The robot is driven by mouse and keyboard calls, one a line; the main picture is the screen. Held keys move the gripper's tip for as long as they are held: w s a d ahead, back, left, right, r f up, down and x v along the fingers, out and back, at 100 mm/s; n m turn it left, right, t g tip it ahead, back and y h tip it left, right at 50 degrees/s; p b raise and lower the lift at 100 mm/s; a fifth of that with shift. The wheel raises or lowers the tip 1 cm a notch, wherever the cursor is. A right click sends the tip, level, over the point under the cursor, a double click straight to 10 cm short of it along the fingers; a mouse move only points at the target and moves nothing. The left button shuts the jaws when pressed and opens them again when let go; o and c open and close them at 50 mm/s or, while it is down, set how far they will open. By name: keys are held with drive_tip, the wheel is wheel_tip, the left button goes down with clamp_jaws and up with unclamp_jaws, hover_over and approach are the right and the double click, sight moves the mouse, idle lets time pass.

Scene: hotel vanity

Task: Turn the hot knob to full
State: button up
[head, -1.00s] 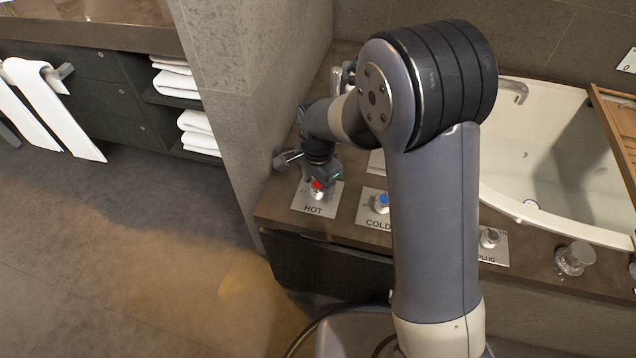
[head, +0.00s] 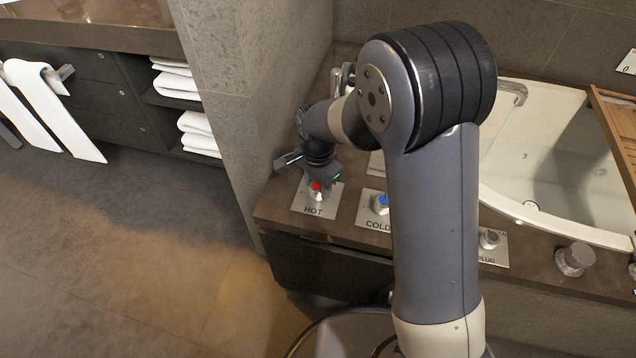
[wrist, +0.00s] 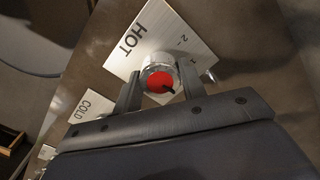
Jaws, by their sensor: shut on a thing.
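The hot knob (wrist: 160,78) has a red top with a dark pointer mark and a silver rim. It stands on a pale plate (wrist: 178,32) lettered HOT, with small numerals printed beside the knob. In the wrist view the pointer aims to the lower right. My gripper (wrist: 160,88) is shut on the knob, one finger on each side. In the head view the knob's red top (head: 317,187) shows just below my gripper (head: 318,181), which partly hides it.
The cold knob (head: 381,202), with a blue top, stands to the right on its own plate. Farther right are the plug knob (head: 489,238) and a metal fitting (head: 575,259). The white tub (head: 548,165) lies behind. A stone pillar (head: 240,110) rises to the left.

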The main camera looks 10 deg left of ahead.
sight(318, 185)
drive_tip(key=n+p, duration=0.1)
drive_tip(key=n, duration=0.3)
drive_tip(key=n+p, duration=0.1)
drive_tip(key=n, duration=0.4)
drive_tip(key=n+p, duration=0.1)
drive_tip(key=n, duration=0.3)
drive_tip(key=shift+n+p, duration=0.35)
drive_tip(key=shift+n, duration=1.85)
drive_tip(key=o, duration=1)
wheel_tip(318, 185, up, 11)
drive_tip(key=shift+f+p, duration=0.1)
drive_tip(key=shift+p, duration=0.95)
